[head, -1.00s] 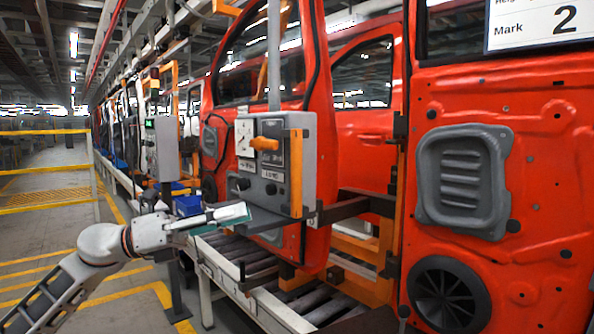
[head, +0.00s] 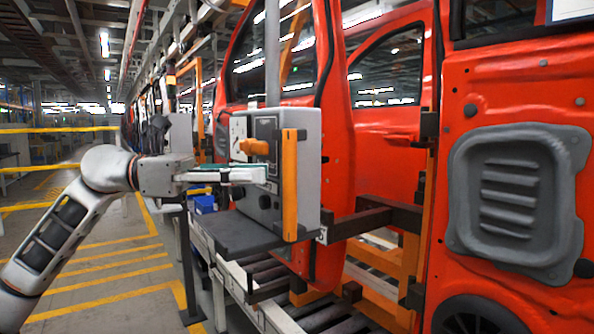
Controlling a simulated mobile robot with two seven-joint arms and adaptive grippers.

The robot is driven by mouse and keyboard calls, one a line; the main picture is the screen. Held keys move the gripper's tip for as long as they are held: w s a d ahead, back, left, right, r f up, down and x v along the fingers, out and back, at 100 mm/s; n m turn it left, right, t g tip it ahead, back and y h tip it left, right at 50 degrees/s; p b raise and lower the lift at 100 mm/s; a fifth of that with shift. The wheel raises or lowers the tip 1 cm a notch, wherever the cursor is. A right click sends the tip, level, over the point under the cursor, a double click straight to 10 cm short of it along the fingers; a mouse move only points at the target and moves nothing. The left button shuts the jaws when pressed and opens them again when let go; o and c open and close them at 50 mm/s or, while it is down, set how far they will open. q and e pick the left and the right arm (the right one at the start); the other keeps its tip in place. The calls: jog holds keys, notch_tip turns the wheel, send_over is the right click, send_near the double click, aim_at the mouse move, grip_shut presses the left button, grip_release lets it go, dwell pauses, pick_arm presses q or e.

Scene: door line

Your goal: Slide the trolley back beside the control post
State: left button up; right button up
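The trolley (head: 305,160) is a grey box with a vertical orange bar, an orange knob (head: 254,147) and a dark shelf (head: 235,238) below, hanging on a grey pole before the red doors. My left gripper (head: 258,175) reaches in from the left, its fingertips at the trolley's front panel just below the knob. I cannot tell whether they touch it. The fingers are seen edge-on, so their opening is unclear. A grey box on a dark stand, apparently the control post (head: 181,133), is left of the trolley and partly hidden by my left arm. My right gripper is out of view.
Red car doors (head: 335,130) hang behind and right of the trolley, one with a grey vent panel (head: 515,195). A roller conveyor (head: 325,315) runs below. Blue bins (head: 205,203) stand behind the gripper. Yellow-striped floor (head: 110,265) is free at left.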

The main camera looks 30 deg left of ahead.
aim_at(280, 170)
pick_arm(q)
jog(key=p+x, duration=0.1)
jog(key=x, duration=0.1)
jog(key=p+x, duration=0.1)
jog(key=x, duration=0.2)
jog(key=shift+s+d+r+p, duration=0.1)
jog(key=shift+d+r+p, duration=0.05)
jog(key=shift+r+p, duration=0.15)
jog(key=shift+w+d+f+p, duration=0.3)
jog(key=shift+w+d, duration=0.3)
jog(key=shift+d, duration=0.1)
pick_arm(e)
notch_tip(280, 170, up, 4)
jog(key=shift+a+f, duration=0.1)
pick_arm(q)
grip_shut()
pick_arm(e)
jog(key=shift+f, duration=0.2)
